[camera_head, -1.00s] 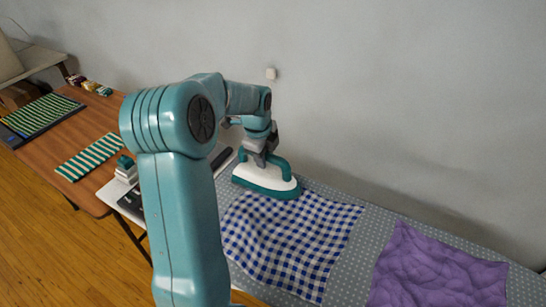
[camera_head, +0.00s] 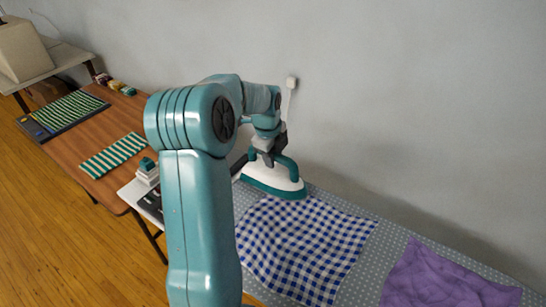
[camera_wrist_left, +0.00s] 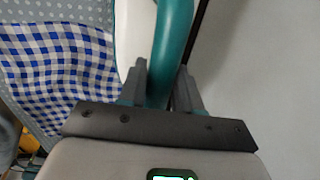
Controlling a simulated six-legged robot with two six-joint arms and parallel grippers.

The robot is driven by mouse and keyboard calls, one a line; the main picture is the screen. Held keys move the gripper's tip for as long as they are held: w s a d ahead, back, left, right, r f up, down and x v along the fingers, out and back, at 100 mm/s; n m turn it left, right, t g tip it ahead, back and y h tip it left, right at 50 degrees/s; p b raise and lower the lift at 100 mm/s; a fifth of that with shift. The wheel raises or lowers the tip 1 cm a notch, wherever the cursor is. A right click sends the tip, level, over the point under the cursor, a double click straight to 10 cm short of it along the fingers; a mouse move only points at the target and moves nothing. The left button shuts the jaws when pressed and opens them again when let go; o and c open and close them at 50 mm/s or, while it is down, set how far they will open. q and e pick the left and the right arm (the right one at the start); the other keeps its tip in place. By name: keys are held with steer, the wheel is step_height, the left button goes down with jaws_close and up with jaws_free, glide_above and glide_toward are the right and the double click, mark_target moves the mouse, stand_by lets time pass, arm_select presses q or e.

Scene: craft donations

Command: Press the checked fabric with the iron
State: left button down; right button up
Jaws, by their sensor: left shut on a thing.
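The iron (camera_head: 273,181), white with a teal base and teal handle, stands flat at the back left of the ironing board, at the far edge of the checked fabric. The blue-and-white checked fabric (camera_head: 304,246) lies on the board with soft ripples. My left gripper (camera_head: 268,155) is shut on the iron's handle from above. In the left wrist view the teal handle (camera_wrist_left: 171,50) runs between the two fingers (camera_wrist_left: 160,88), and the checked fabric (camera_wrist_left: 58,65) lies to the left. My right gripper is not in view.
A crumpled purple cloth (camera_head: 447,277) lies on the dotted grey board (camera_head: 372,265), right of the checked fabric. A wooden table (camera_head: 92,140) at left holds a striped green-and-cream cloth (camera_head: 113,155) and a dark tray with another striped cloth (camera_head: 67,112). The wall is close behind the board.

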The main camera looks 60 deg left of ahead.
arm_select(q)
steer(key=shift+s+r, duration=0.1)
steer(key=shift+a, duration=0.1)
steer(key=shift+f, duration=0.2)
steer(key=shift+m, duration=0.6)
steer(key=s+d, duration=0.2)
steer(key=s+d+f+b, duration=0.1)
steer(key=s+d, duration=0.1)
steer(key=shift+s, duration=0.1)
steer(key=s+n+b, duration=0.1)
steer(key=s+b, duration=0.1)
steer(key=s, duration=0.4)
steer(key=shift+d+f+b, duration=0.15)
steer(key=shift+d+b, duration=0.15)
steer(key=shift+d, duration=0.05)
